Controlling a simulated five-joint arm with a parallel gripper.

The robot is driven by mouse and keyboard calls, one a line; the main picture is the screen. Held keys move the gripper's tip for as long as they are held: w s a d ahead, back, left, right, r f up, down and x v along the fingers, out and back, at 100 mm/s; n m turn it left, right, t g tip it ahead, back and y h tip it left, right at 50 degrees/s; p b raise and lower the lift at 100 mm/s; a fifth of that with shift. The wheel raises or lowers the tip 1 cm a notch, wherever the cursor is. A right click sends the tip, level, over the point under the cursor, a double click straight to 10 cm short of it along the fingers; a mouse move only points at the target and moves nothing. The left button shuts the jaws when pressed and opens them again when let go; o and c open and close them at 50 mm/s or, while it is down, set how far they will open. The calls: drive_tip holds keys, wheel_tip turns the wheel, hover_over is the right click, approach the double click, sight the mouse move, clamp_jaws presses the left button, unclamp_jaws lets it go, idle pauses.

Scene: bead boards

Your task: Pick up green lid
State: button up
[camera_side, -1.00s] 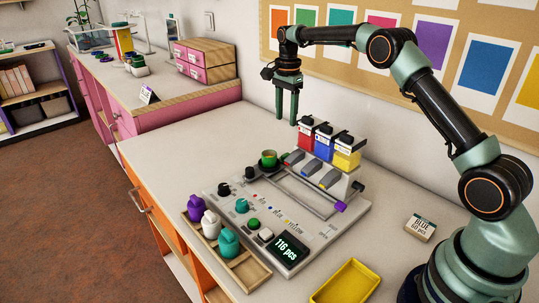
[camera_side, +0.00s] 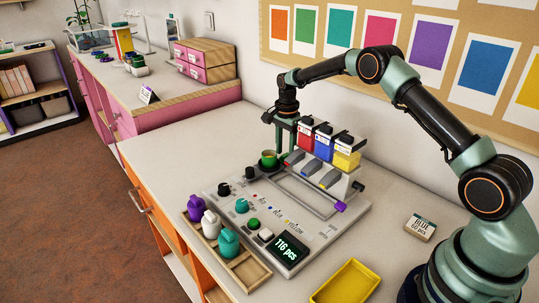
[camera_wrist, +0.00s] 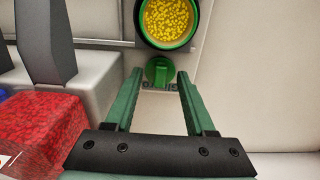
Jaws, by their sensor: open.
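The green lid (camera_wrist: 158,72) is a small round green piece with a raised ridge. In the wrist view it lies just past my fingertips, roughly centred between them, beside a green-rimmed jar (camera_wrist: 167,22) full of yellow beads. My gripper (camera_wrist: 158,84) is open and empty, its two green fingers on either side of the line to the lid. In the side view my gripper (camera_side: 285,142) is low behind the jar (camera_side: 268,159), left of the red bead container.
Red, blue and yellow bead containers (camera_side: 325,141) stand close to the right of my gripper. The red one (camera_wrist: 45,125) fills the wrist view's lower left. A machine panel (camera_side: 290,215) with knobs lies in front. A wooden tray (camera_side: 247,273) holds several bottles.

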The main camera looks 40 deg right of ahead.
sight(285, 155)
drive_tip(key=shift+f, duration=0.35)
clamp_jaws()
wheel_tip(285, 155, up, 20)
drive_tip(key=shift+s+a+f+n, duration=0.1)
drive_tip(key=shift+a+f+n, duration=1)
drive_tip(key=shift+f+n, duration=1.55)
drive_tip(key=shift+w+a+f+n, duration=0.1)
drive_tip(key=shift+a+f+n, duration=1.4)
drive_tip(key=shift+n, duration=1.85)
drive_tip(key=shift+s+a+f+n, duration=0.1)
drive_tip(key=shift+a+f+n, duration=0.6)
drive_tip(key=shift+f+n, duration=2.1)
